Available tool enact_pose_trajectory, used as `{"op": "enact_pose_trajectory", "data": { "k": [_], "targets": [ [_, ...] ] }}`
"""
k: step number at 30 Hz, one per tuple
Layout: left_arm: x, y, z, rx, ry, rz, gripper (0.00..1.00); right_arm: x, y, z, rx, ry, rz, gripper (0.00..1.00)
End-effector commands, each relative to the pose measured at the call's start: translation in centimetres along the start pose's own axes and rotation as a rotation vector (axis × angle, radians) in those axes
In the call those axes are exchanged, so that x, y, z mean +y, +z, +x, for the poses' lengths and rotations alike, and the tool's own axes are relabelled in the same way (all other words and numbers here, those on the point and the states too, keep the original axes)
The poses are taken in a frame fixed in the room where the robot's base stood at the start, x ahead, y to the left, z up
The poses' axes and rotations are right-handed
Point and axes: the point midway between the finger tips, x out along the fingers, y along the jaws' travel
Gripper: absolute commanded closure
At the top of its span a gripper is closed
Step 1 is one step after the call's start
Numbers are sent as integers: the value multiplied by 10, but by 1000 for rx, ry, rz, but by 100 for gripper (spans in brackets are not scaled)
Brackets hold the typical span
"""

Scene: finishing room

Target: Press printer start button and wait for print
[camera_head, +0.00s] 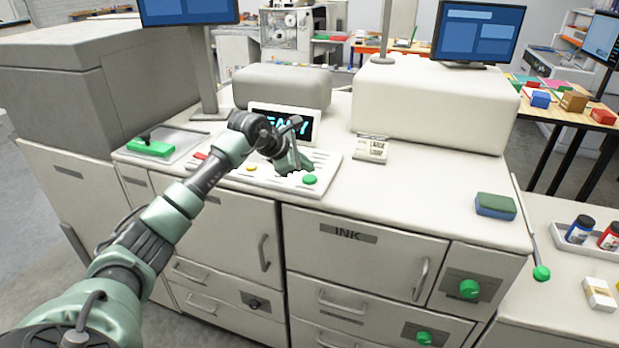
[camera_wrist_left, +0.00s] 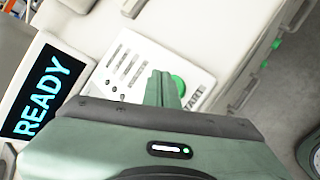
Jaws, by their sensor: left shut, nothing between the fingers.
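The printer's white control panel (camera_head: 270,181) lies on the cabinet top, with red, yellow and green buttons. The green start button (camera_head: 309,180) is at its right front corner. In the left wrist view the green button (camera_wrist_left: 179,84), by the partly covered word "START", shows just beyond my fingers. The display (camera_head: 304,122) behind the panel is partly hidden by my arm; in the wrist view the display (camera_wrist_left: 43,92) reads "READY". My left gripper (camera_head: 298,170) is shut and empty, over the panel beside the green button; I cannot tell if it touches. My right gripper is out of view.
A green-and-blue block (camera_head: 495,205) sits near the right edge of the cabinet top. A tray with a green tool (camera_head: 149,148) is at the left. A monitor post (camera_head: 203,70) rises behind my arm.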

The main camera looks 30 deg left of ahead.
Motion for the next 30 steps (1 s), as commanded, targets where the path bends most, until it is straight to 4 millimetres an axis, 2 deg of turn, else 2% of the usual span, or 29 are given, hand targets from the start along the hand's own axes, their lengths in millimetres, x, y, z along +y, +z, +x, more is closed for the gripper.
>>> {"op": "enact_pose_trajectory", "data": {
  "k": [8,30],
  "targets": [
    [-4,-5,6,1,0,1,100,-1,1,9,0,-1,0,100],
    [-6,-6,9,0,0,0,100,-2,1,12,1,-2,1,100]
  ]
}}
